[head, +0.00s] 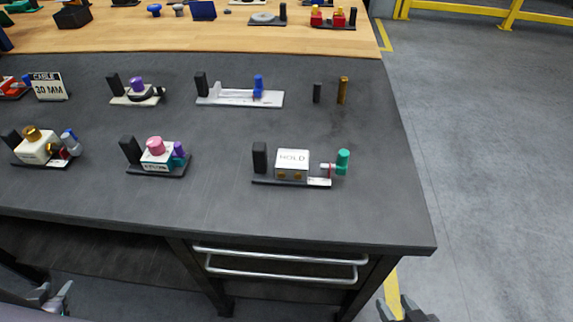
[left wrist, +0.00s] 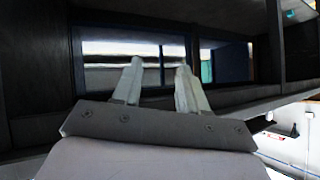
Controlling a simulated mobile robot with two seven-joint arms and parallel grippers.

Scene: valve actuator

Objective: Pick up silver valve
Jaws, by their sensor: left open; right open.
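A silver-grey valve piece (head: 71,145) with a blue part sits at the right side of a white block assembly (head: 36,146) at the left front of the dark table. The block has a gold knob on top and rests on a dark base. My left gripper (head: 58,297) is low at the bottom left, below and in front of the table edge, open and empty. In the left wrist view its two fingers (left wrist: 158,66) stand apart, facing dark shelving under the table. My right gripper (head: 405,308) is at the bottom right, in front of the table's right corner, open and empty.
The dark table (head: 230,213) also holds a pink-knobbed assembly (head: 157,155), a HOLD box (head: 292,163) with a green valve, and a cable sign (head: 49,86). Drawer handles (head: 280,265) jut from the front. Grey floor (head: 490,160) is clear on the right.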

